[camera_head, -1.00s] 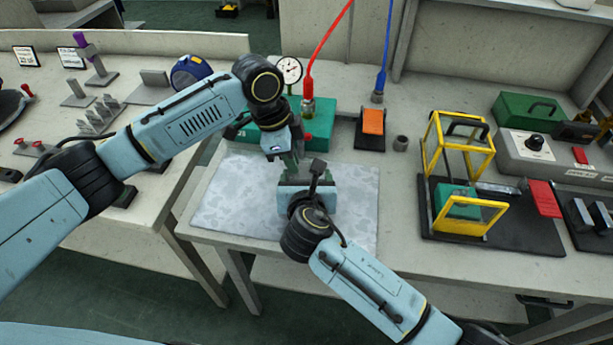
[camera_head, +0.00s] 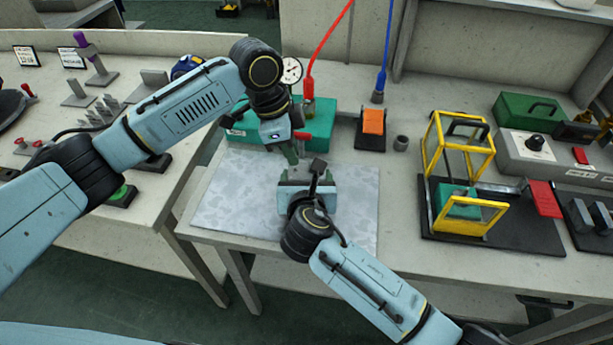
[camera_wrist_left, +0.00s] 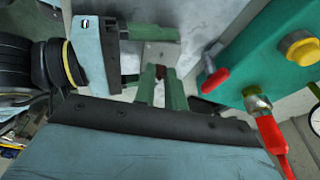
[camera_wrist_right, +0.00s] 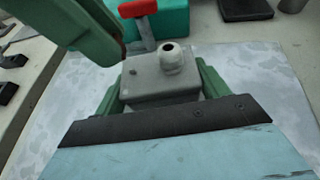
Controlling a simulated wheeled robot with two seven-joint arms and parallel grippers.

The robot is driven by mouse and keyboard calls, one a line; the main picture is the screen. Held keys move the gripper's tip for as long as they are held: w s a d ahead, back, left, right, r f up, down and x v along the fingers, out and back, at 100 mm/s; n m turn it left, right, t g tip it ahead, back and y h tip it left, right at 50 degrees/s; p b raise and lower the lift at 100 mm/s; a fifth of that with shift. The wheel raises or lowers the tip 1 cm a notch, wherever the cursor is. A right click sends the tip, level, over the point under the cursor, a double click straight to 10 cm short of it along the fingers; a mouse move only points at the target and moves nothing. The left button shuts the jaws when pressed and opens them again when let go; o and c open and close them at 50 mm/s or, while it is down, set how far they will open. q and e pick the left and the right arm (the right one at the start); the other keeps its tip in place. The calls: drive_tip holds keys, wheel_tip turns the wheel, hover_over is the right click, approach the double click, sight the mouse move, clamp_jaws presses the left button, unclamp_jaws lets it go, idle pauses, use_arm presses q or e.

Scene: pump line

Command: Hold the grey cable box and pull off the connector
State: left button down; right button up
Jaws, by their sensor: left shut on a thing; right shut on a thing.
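The grey cable box (camera_wrist_right: 160,82), with a round pale gland (camera_wrist_right: 172,57) on top, sits between the green fingers of my right gripper (camera_wrist_right: 155,88), which is shut on it over the mottled mat. The right gripper also shows in the head view (camera_head: 307,186); there it largely hides the box. My left gripper (camera_wrist_left: 162,90) is shut on a small dark reddish piece (camera_wrist_left: 160,72), apparently the connector, mostly hidden by its fingers. In the right wrist view a left finger (camera_wrist_right: 90,30) hangs beside the box's upper left. I cannot tell whether the connector still touches the box.
A green unit (camera_head: 318,118) with a gauge (camera_head: 291,70) and red hose (camera_head: 320,50) stands close behind the grippers. The mottled mat (camera_head: 235,200) is otherwise clear. An orange-topped block (camera_head: 373,121) and a yellow frame (camera_head: 485,165) stand to the right.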

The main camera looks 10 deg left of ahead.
sight(292, 170)
use_arm(q)
drive_tip(key=shift+r, duration=1.3)
use_arm(e)
drive_tip(key=o, duration=1.1)
drive_tip(key=p+v, duration=0.3)
drive_tip(key=v, duration=0.8)
drive_tip(key=shift+s+r, duration=0.15)
drive_tip(key=shift+s, duration=0.05)
drive_tip(key=shift+s+d+p, duration=0.1)
drive_tip(key=shift+s+p, duration=0.2)
use_arm(q)
wheel_tip(292, 170, up, 4)
drive_tip(key=shift+f, duration=0.25)
